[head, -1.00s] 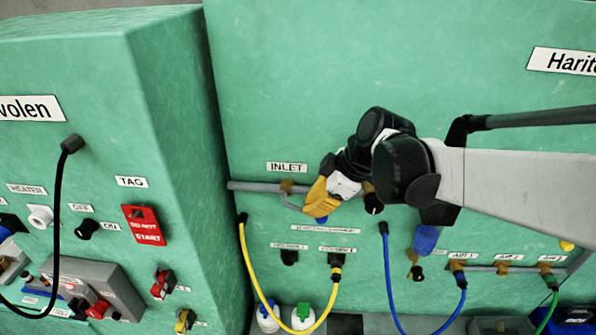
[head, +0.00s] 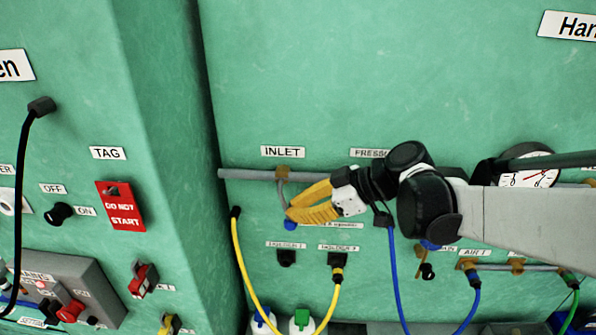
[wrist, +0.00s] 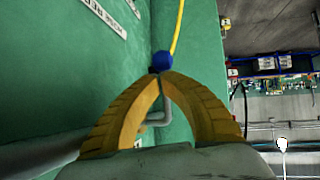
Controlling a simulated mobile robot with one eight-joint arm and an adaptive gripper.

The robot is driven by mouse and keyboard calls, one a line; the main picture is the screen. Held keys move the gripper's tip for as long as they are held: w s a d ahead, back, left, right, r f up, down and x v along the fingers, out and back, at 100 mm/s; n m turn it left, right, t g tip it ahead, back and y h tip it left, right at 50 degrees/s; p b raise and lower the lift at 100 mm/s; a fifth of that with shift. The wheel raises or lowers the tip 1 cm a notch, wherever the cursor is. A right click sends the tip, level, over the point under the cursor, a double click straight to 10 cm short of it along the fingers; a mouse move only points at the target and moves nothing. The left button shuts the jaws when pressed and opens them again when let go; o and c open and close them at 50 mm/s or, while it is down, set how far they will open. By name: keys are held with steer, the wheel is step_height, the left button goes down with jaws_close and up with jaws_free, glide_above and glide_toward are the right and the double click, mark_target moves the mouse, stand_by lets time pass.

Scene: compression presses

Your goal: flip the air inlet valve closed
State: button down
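The air inlet valve shows a blue handle end (head: 290,225) below the INLET label on the green panel. In the head view my gripper (head: 290,213), with yellow fingers, covers most of the valve. In the wrist view the blue handle end (wrist: 161,62) is just beyond my fingertips (wrist: 161,76). The fingers arch inward and their tips come together there. A thin bent grey pipe (wrist: 166,105) shows between the fingers. I cannot tell whether the tips touch the handle or hold any part of it.
A grey horizontal pipe (head: 245,175) runs along the panel above my gripper. A yellow hose (head: 240,260) hangs at left and a blue hose (head: 394,270) at right. A red tag (head: 119,205) is on the neighbouring cabinet. The panel above the INLET label is clear.

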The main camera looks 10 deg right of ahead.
steer(key=shift+w+a+f, duration=0.1)
steer(key=shift+a+f, duration=0.2)
steer(key=shift+a, duration=0.2)
steer(key=shift+a+b, duration=0.1)
steer(key=shift+b, duration=0.2)
steer(key=v, duration=1.2)
